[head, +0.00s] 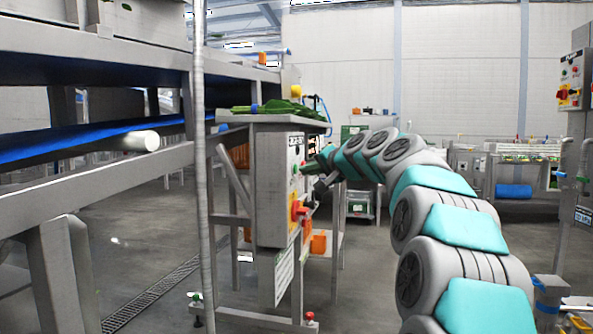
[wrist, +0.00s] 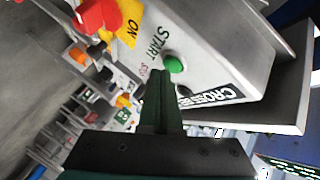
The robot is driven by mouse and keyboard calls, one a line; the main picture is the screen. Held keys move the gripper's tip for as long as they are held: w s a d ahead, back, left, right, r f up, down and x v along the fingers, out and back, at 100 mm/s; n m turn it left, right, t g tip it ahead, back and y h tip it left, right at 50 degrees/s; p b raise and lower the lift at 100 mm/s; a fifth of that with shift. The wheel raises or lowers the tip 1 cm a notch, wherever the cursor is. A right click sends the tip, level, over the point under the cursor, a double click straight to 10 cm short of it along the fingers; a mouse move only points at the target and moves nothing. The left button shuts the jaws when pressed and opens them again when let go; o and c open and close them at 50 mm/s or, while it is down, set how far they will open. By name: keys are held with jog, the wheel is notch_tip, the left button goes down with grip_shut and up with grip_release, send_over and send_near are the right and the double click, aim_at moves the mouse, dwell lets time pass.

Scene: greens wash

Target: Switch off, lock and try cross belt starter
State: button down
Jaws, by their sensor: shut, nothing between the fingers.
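The cross belt starter is a grey steel box (head: 270,190) in the middle of the head view, seen nearly edge-on. Its face carries a red rotary handle (wrist: 96,16) on a yellow plate (wrist: 128,30) marked ON, a green button (wrist: 174,64) beside the word START, and a black CROSS label (wrist: 212,94), partly hidden by my finger. The red handle also shows in the head view (head: 296,210). My gripper (wrist: 157,80) is shut and empty, its fingertips just beside the green button. Whether they touch the face, I cannot tell. No lock is clear on the handle.
A blue conveyor belt (head: 90,137) on a steel frame fills the left. Leafy greens (head: 280,108) lie above the box. Another control panel (head: 571,85) stands at far right. A grey upright pole (head: 203,180) stands left of the box. Floor beyond is open.

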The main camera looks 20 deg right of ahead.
jog(key=shift+w+a, duration=0.3)
jog(key=shift+a, duration=0.1)
dwell(0.6)
dwell(0.3)
jog(key=shift+s+d, duration=0.5)
jog(key=shift+d, duration=0.2)
jog(key=shift+s+d, duration=0.1)
jog(key=s+d, duration=0.1)
jog(key=d, duration=0.1)
jog(key=s+d, duration=0.1)
jog(key=d, duration=0.1)
jog(key=shift+s, duration=0.35)
dwell(0.5)
